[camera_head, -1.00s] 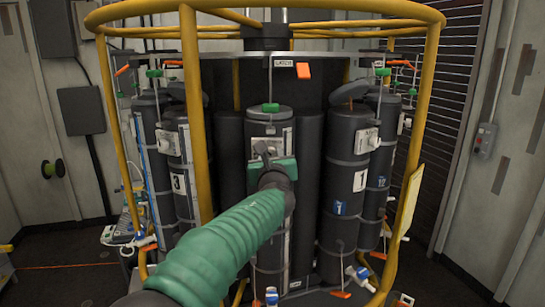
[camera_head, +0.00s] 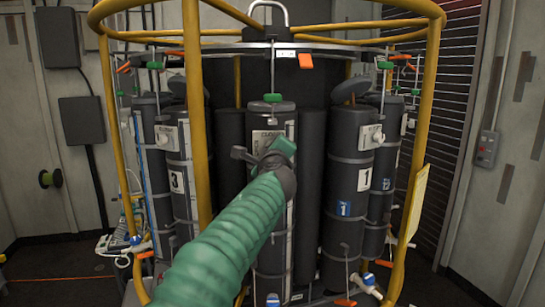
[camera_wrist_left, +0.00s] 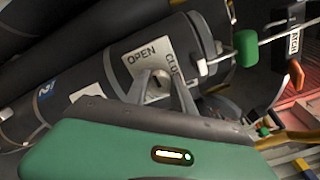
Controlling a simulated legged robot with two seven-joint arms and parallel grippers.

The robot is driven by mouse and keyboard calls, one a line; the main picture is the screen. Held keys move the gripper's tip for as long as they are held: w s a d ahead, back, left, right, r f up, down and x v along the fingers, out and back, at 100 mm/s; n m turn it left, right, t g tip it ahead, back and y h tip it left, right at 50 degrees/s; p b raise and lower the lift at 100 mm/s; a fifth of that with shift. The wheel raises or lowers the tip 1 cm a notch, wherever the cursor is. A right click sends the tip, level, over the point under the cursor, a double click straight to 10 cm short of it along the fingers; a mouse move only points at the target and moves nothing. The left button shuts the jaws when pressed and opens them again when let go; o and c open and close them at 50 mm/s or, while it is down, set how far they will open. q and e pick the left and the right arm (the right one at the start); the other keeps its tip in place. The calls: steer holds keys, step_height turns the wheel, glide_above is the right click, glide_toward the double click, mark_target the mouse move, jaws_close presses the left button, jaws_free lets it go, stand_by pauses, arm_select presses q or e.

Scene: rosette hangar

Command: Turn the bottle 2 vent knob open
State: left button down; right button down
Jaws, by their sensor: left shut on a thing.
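Bottle 2 (camera_head: 270,225) is the dark grey cylinder at the middle of the rosette in the head view; my arm covers much of its front. A pale plate (camera_wrist_left: 142,57) marked OPEN and CLOSE lies behind the vent knob (camera_wrist_left: 157,88). My left gripper (camera_wrist_left: 160,79) is shut on this knob, with a dark finger on each side. In the head view the gripper (camera_head: 266,155) is tilted at the bottle's upper front and hides the knob. My right gripper is not in view.
A yellow tube cage (camera_head: 195,110) surrounds the bottles, with an upright just left of my left arm. Bottle 1 (camera_head: 347,205) stands to the right, and bottle 3 (camera_head: 177,160) to the left. A green tag (camera_wrist_left: 246,48) hangs on the line above the bottle top.

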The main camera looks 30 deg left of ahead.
arm_select(q)
steer(key=n+b, duration=0.1)
steer(key=n, duration=0.1)
steer(key=n+b, duration=0.1)
steer(key=n, duration=0.1)
steer(key=shift+f+n, duration=0.2)
steer(key=shift+n, duration=0.1)
stand_by(0.5)
steer(key=c, duration=1.4)
jaws_free()
steer(key=shift+c, duration=0.2)
steer(key=o, duration=0.4)
steer(key=shift+a, duration=0.2)
steer(key=shift+b, duration=0.3)
